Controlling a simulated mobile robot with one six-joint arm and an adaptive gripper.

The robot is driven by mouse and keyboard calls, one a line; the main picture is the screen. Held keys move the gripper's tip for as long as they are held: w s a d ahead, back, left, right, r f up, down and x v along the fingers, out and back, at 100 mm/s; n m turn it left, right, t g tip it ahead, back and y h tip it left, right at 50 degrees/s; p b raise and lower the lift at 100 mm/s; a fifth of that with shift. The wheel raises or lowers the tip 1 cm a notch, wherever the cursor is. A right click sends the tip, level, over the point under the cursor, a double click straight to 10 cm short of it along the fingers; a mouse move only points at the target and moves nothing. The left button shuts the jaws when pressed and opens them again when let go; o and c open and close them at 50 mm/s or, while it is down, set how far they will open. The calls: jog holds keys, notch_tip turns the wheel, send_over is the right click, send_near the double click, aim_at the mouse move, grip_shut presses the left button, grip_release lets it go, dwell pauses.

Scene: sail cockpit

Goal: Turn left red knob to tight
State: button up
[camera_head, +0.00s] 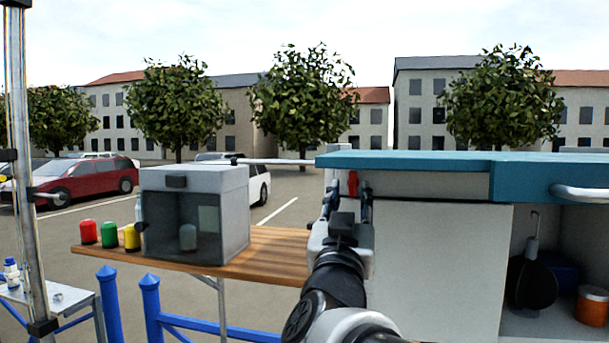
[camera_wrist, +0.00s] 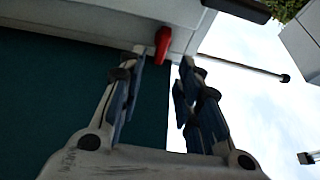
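A red knob (camera_wrist: 163,44) sticks out from the pale panel under the rim in the wrist view. In the head view the red knob (camera_head: 352,183) shows small under the left end of the teal top, partly behind my gripper. It is the only red knob that I can make out. My gripper (camera_wrist: 162,62) is open, with one finger on each side of the knob's line and a gap between them. The knob lies at or just beyond the fingertips, and I cannot tell whether either finger touches it. In the head view my gripper (camera_head: 347,192) points away toward the knob.
A white cabinet (camera_head: 438,270) with a teal top (camera_head: 420,161) stands at right. Its open bay holds an orange can (camera_head: 591,306). At left a wooden table (camera_head: 270,262) bears a grey glass-fronted box (camera_head: 195,180). Blue posts (camera_head: 151,300) stand in front.

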aim_at(352, 179)
jog(key=p+x, duration=0.1)
jog(key=x, duration=0.5)
jog(key=shift+w+d+r, duration=0.1)
jog(key=shift+w, duration=0.1)
grip_shut()
